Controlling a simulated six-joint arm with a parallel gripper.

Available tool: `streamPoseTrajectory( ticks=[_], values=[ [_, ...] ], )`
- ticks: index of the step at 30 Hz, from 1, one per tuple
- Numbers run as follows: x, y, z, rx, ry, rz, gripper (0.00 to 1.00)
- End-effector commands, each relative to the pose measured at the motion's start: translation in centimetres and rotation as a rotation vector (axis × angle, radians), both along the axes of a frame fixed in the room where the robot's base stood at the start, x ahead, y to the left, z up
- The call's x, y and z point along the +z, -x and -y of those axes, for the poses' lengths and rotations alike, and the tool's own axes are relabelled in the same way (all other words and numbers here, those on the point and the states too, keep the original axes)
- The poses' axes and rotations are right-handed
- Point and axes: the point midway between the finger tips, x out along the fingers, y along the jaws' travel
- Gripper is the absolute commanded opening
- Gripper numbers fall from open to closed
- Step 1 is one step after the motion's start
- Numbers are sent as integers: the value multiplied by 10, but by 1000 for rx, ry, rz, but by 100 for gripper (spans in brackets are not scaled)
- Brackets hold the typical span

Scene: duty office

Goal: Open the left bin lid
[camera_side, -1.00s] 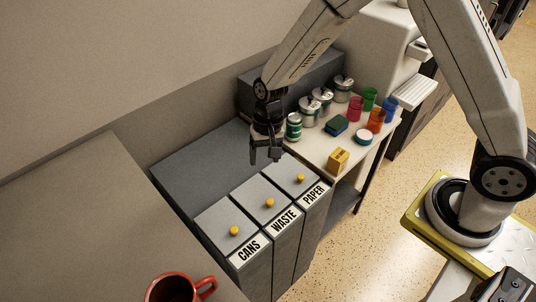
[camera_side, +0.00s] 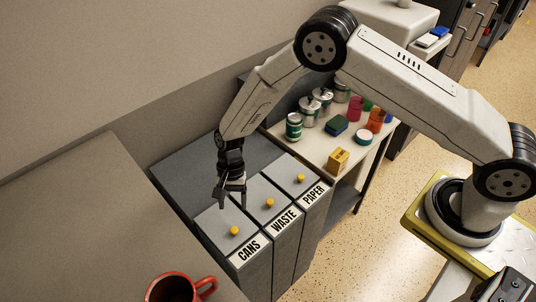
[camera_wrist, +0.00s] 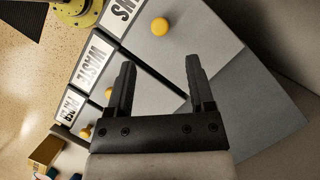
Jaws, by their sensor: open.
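The left bin, labelled CANS, has a grey lid (camera_side: 213,226) lying shut, with a yellow knob (camera_side: 234,231) on top. My gripper (camera_side: 231,204) is open and empty, pointing down above the back part of this lid, behind the knob. In the wrist view the CANS knob (camera_wrist: 160,26) shows just beyond the open fingertips (camera_wrist: 161,63), roughly between them and apart from both. The gap between fingertips and lid is hard to judge.
The WASTE knob (camera_side: 270,203) and PAPER knob (camera_side: 301,178) stand on shut lids to the right. A red mug (camera_side: 175,288) stands at the front. A shelf top (camera_side: 311,146) behind holds cans, cups, a sponge and a yellow box (camera_side: 338,160).

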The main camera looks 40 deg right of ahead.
Motion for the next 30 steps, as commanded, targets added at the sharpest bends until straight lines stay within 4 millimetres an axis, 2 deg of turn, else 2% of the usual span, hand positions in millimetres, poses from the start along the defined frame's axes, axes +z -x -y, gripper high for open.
streamPoseTrajectory(
  ticks=[8,21,30],
  values=[
    [-15,5,-4,2,2,0,69],
    [-60,18,-17,1,3,2,69],
    [-71,21,-20,2,2,3,69]
  ],
)
